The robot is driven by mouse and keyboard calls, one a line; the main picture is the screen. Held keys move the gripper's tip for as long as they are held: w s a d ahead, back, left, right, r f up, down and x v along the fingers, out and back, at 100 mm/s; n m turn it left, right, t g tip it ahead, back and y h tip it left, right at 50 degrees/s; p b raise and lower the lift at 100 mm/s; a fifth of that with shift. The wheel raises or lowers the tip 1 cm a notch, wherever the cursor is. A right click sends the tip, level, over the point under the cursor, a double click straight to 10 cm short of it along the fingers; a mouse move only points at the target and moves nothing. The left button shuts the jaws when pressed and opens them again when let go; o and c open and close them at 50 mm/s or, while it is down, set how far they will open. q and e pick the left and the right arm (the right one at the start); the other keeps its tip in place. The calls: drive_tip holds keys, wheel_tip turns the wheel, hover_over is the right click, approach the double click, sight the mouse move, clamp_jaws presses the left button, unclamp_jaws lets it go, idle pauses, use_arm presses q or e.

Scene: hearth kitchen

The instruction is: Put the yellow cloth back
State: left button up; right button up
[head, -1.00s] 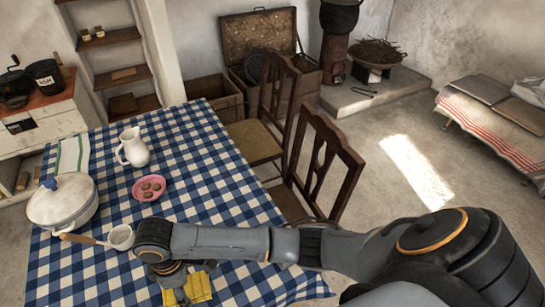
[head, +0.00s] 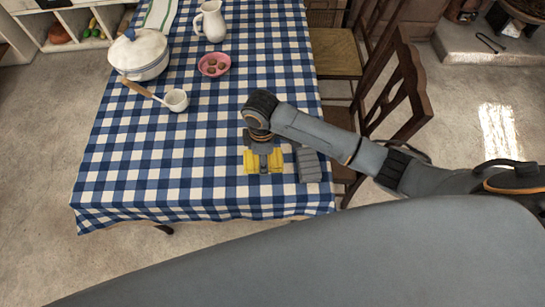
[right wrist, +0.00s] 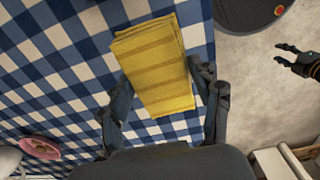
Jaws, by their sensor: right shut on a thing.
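The yellow cloth (head: 250,163) is a folded, striped bundle near the front right of the table in the head view. My right gripper (head: 264,158) points down at it. In the right wrist view the cloth (right wrist: 158,70) sits between the two fingers of my right gripper (right wrist: 165,90) and extends beyond them. I cannot tell whether it touches the table. What looks like my left gripper (right wrist: 289,57) shows at the right edge of the right wrist view, away from the cloth, with its fingers apart.
The table has a blue checked tablecloth (head: 150,190). A white pot (head: 139,55), a ladle (head: 176,99), a pink plate (head: 214,65) and a white jug (head: 210,20) stand farther back. A grey ribbed thing (head: 308,165) is right of the cloth. A chair (head: 405,85) stands at the right. The table's front left is clear.

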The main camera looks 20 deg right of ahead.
sight(272, 161)
drive_tip(key=f, duration=0.1)
drive_tip(key=w+d+f, duration=0.1)
drive_tip(key=d+f, duration=0.1)
drive_tip(key=shift+w+d+f, duration=0.2)
drive_tip(key=shift+d+f, duration=0.05)
drive_tip(key=shift+f, duration=0.1)
drive_tip(key=shift+d+f, duration=0.15)
drive_tip(key=shift+f, duration=1.55)
drive_tip(key=o, duration=1.1)
drive_tip(key=shift+f, duration=0.1)
wheel_tip(272, 161, up, 12)
drive_tip(key=shift+r, duration=0.15)
